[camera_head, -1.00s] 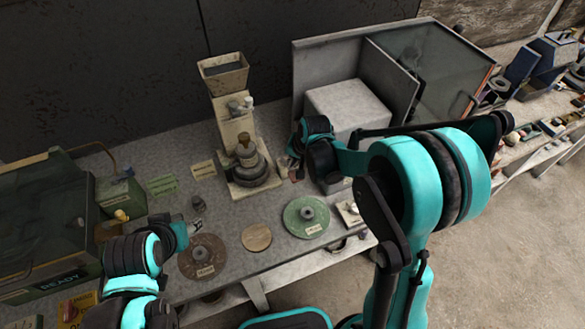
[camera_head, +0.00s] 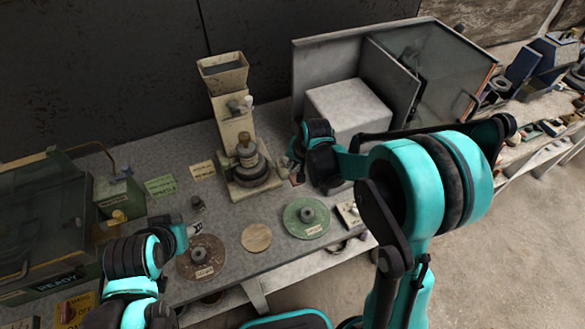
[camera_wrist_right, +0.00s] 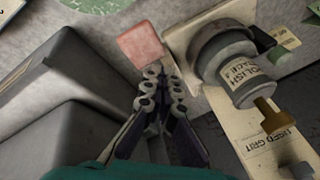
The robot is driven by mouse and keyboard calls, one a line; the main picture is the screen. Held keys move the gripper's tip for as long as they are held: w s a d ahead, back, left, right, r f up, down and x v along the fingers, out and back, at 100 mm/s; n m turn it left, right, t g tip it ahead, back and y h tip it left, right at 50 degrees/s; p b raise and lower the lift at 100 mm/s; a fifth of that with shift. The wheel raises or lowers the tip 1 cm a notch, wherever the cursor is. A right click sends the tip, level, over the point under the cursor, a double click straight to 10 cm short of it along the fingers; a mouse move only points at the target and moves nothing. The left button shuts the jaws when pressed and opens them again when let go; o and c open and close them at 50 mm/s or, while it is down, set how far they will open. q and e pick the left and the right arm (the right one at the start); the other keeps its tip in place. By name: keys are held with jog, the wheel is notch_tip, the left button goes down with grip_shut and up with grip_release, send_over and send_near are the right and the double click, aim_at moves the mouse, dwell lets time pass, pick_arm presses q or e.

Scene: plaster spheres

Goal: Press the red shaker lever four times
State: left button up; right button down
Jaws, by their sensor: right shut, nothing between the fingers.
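The shaker (camera_head: 236,135) is a cream machine with a hopper on top and a brown-capped jar on its dark round base. Its red lever, a flat faded-red pad (camera_wrist_right: 143,44), sticks out beside the base in the right wrist view. My right gripper (camera_wrist_right: 155,72) is shut and empty, its tips close to the pad's near edge; I cannot tell whether they touch. In the head view the right gripper (camera_head: 293,162) is right of the shaker, partly hidden by its own wrist. My left gripper (camera_head: 193,229) is over the brown disc; its fingers are too small to read.
A pale block (camera_head: 348,105) and a glass-fronted cabinet (camera_head: 440,70) stand right of the shaker. A brown disc (camera_head: 203,268), a wooden disc (camera_head: 256,238) and a green disc (camera_head: 292,224) lie along the front edge. A green machine (camera_head: 45,215) fills the left.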

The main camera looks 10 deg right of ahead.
jog(key=shift+s+f+b, duration=0.35)
jog(key=shift+f+b, duration=0.25)
jog(key=shift+f, duration=0.1)
dwell(0.6)
dwell(0.6)
jog(key=shift+w+a+r+p, duration=0.1)
jog(key=shift+w+r+p, duration=0.3)
jog(key=shift+r, duration=0.3)
jog(key=shift+w+r+p, duration=0.25)
jog(key=shift+r+p, duration=0.3)
jog(key=shift+r, duration=0.1)
jog(key=shift+w+a+r+p, duration=0.1)
jog(key=shift+w+r+p, duration=0.3)
jog(key=shift+r, duration=0.3)
jog(key=shift+s+r, duration=0.1)
jog(key=r+p, duration=0.1)
jog(key=w+r+p, duration=0.1)
jog(key=r, duration=0.1)
jog(key=w+r+p, duration=0.1)
jog(key=shift+a+r, duration=0.15)
jog(key=shift+r, duration=0.05)
dwell(0.9)
